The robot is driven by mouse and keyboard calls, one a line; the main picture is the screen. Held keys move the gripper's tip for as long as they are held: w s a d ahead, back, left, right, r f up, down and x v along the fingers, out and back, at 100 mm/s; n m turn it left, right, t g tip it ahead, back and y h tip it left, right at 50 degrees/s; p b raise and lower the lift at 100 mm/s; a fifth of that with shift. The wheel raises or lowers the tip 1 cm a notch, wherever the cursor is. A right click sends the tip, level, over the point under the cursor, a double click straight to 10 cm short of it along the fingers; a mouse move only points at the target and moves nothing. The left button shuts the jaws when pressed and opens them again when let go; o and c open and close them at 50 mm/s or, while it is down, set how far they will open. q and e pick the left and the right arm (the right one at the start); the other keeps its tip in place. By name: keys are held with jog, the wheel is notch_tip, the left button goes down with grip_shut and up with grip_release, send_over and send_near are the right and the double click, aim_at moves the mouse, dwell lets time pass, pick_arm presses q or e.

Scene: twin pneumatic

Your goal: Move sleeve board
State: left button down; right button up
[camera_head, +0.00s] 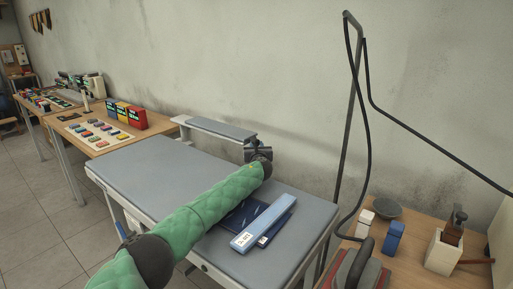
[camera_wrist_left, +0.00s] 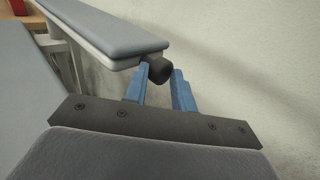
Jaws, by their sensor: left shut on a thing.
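The sleeve board (camera_head: 215,128) is a narrow, grey-padded board with a pale underside, raised at the back edge of the grey ironing table (camera_head: 160,165). In the left wrist view the sleeve board (camera_wrist_left: 110,30) runs from the top left to a dark round knob (camera_wrist_left: 160,70) at its near end. My left gripper (camera_head: 256,143) is at the board's right end. In the wrist view its two blue fingers (camera_wrist_left: 159,77) are shut on the knob, one on each side. My left arm hides part of the table. My right gripper is not in view.
A light blue labelled box (camera_head: 263,224) and dark blue flat items lie at the table's front right. A right-hand bench holds a grey bowl (camera_head: 387,208), a wooden block and an iron. A black stand (camera_head: 352,100) with a cable rises there. The table's left part is clear.

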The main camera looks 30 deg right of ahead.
pick_arm(q)
jog(key=shift+w+r, duration=0.1)
jog(key=shift+r, duration=0.15)
jog(key=c, duration=1.6)
grip_release()
jog(key=o, duration=0.5)
jog(key=shift+d+f, duration=0.15)
jog(key=shift+d, duration=0.05)
jog(key=shift+o, duration=0.2)
jog(key=shift+a+f, duration=0.15)
jog(key=shift+a, duration=0.05)
jog(key=v, duration=0.7)
jog(key=shift+s+d+r, duration=0.1)
jog(key=shift+s+r, duration=0.1)
jog(key=shift+s, duration=0.25)
